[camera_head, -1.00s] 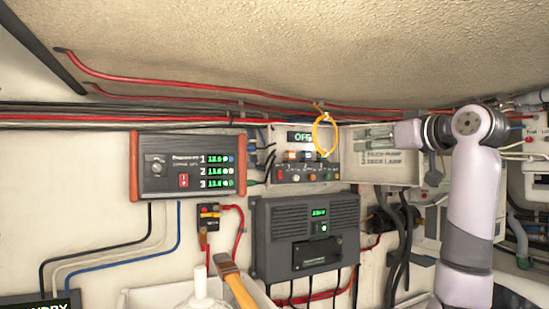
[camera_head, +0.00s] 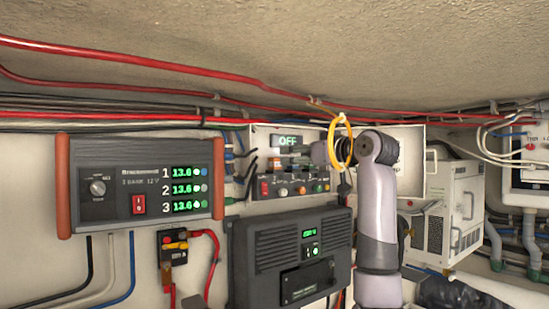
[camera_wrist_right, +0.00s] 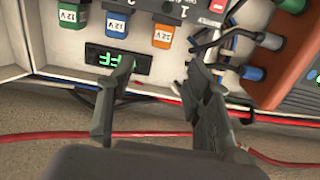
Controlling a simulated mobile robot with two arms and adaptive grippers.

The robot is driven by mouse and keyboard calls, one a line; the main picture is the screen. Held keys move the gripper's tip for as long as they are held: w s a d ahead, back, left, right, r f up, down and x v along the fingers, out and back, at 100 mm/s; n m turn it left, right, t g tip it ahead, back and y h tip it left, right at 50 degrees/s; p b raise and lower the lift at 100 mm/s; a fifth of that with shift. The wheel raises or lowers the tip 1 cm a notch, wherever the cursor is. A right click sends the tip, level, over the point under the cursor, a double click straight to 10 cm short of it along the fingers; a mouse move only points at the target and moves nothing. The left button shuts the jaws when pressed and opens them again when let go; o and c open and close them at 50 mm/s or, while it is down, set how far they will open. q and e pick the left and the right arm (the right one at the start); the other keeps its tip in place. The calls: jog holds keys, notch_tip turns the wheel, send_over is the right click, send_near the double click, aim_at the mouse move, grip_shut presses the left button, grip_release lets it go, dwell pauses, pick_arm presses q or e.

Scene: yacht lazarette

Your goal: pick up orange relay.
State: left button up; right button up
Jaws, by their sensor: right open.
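The orange relay (camera_wrist_right: 163,37), marked 12V, sits in the panel at the upper middle of the right wrist view. It shows as a small orange patch in the head view (camera_head: 275,162), left of my right gripper. My right gripper (camera_wrist_right: 160,68) is open and empty, its fingertips pointing at the panel. The orange relay appears just beyond the gap between them, with no contact visible. A blue relay (camera_wrist_right: 117,22) and a green relay (camera_wrist_right: 70,16) are in the same row. In the head view my right gripper (camera_head: 318,153) partly hides the panel. My left gripper is out of view.
An OFF display (camera_head: 288,141) is on the panel. A yellow cable loop (camera_head: 340,139) and red cables (camera_head: 150,59) run close to my right gripper. A dark charger box (camera_head: 290,255) is below, and a three-channel unit (camera_head: 140,185) is at left.

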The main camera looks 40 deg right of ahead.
aim_at(274, 159)
jog(key=w+p, duration=0.2)
jog(key=w, duration=0.1)
jog(key=w+p, duration=0.2)
jog(key=w, duration=0.1)
jog(key=w+d+p, duration=0.1)
jog(key=w+p, duration=0.1)
jog(key=w, duration=0.1)
jog(key=shift+w+d+f, duration=0.1)
jog(key=shift+w+f, duration=0.2)
jog(key=shift+f, duration=0.05)
jog(key=shift+w+f, duration=0.25)
jog(key=shift+w, duration=0.25)
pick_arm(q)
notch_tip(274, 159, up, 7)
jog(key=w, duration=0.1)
pick_arm(e)
jog(key=shift+s, duration=0.1)
jog(key=shift+s, duration=0.1)
jog(key=shift+c, duration=1.3)
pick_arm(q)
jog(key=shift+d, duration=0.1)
pick_arm(e)
jog(key=c, duration=0.8)
jog(key=shift+r, duration=0.15)
jog(key=shift+c, duration=0.2)
